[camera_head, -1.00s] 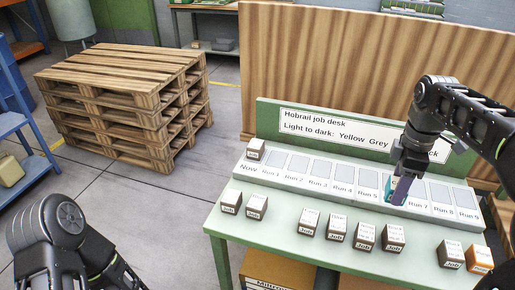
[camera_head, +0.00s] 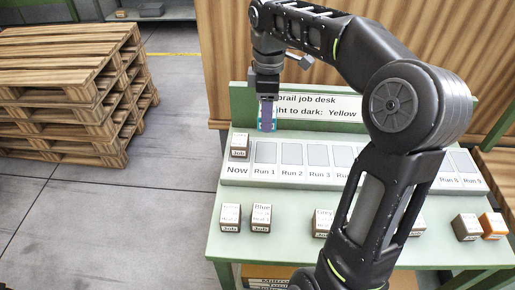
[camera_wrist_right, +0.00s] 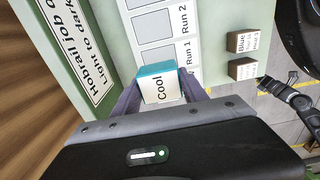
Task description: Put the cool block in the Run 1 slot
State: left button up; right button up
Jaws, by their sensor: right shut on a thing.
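My right gripper (camera_head: 267,112) is shut on the cool block, a small block with a teal side and a white face reading "Cool" (camera_wrist_right: 158,88). In the head view only a teal edge of it shows at the fingers. The gripper holds it above the back of the slot board, over the Run 1 column. The Run 1 slot (camera_head: 265,153) is an empty grey recess just right of the Now slot; it also shows in the right wrist view (camera_wrist_right: 157,56).
A job block (camera_head: 239,146) sits in the Now slot. Several job blocks stand along the desk front, including a Blue one (camera_head: 261,217) and an orange one (camera_head: 493,225). A sign panel (camera_head: 340,108) rises behind the board. My right arm hides part of the board and desk.

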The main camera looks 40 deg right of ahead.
send_over(266, 152)
notch_tip(266, 152, down, 6)
jog(key=shift+r+b, duration=0.1)
jog(key=shift+b, duration=0.35)
jog(key=shift+f, duration=0.2)
notch_tip(266, 152, down, 4)
jog(key=shift+r, duration=0.2)
jog(key=shift+f, duration=0.1)
jog(key=shift+f, duration=0.25)
jog(key=o, duration=1.4)
jog(key=shift+r, duration=0.1)
